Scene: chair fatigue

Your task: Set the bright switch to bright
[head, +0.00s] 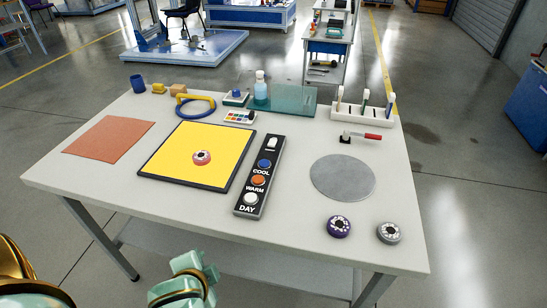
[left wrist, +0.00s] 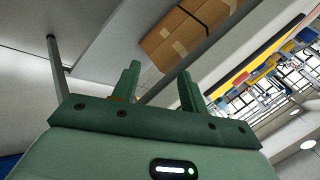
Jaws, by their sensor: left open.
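A black control panel (head: 258,190) lies on the white table. At its far end is a small white switch (head: 271,143); its setting and any label are too small to read. Nearer me on the panel are a blue button (head: 264,163) marked COOL, an orange button (head: 258,180) marked WARM and a white button (head: 250,198) marked DAY. My mint-green left gripper (head: 185,280) is at the bottom of the head view, off the table's near edge and well short of the panel. In the left wrist view its two fingers (left wrist: 160,70) are apart with nothing between them.
Left of the panel lies a black-framed yellow board (head: 176,168) with a red-and-white round piece (head: 202,158). Right are a grey disc (head: 342,177), a purple roll (head: 339,226) and a grey roll (head: 390,232). A red-handled tool (head: 367,136) and a white rack (head: 374,118) stand farther back.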

